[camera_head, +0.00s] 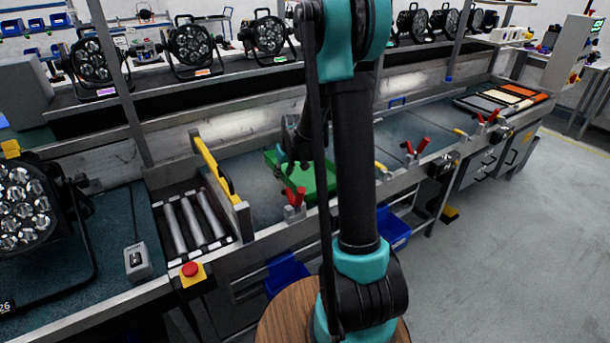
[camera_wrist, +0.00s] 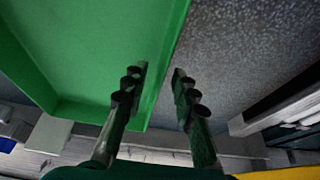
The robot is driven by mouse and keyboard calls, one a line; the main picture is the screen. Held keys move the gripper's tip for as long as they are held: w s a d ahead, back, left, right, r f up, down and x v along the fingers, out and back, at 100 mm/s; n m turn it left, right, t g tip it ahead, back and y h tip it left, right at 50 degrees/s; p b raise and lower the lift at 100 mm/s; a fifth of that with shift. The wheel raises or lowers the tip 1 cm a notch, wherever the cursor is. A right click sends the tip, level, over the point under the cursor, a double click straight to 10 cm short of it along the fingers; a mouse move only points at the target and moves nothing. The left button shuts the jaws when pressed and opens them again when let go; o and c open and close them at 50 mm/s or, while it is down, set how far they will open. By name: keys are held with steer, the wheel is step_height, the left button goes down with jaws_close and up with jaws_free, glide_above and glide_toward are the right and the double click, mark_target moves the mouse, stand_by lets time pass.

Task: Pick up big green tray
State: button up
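The big green tray (camera_head: 299,179) lies on the grey workbench surface in the head view, partly hidden behind my arm. In the wrist view the tray (camera_wrist: 95,45) fills the upper left, with its floor and raised side wall showing. My gripper (camera_wrist: 160,76) is open. Its left finger is over the tray's inner side and its right finger is outside, over the grey surface. The tray's wall runs between the fingers, with a gap to the right finger. Contact with the left finger cannot be told. In the head view my gripper is largely hidden by the arm.
Red clamps (camera_head: 294,196) stand at the bench's front edge near the tray. A yellow-handled barrier (camera_head: 214,170) and rollers (camera_head: 195,222) are to the left. Par cans (camera_head: 191,45) line the back shelf. Grey floor (camera_head: 510,240) is clear at right.

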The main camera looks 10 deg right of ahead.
steer(key=shift+w+f, duration=0.15)
steer(key=shift+f, duration=0.2)
jaws_close()
steer(key=shift+r, duration=0.1)
stand_by(0.3)
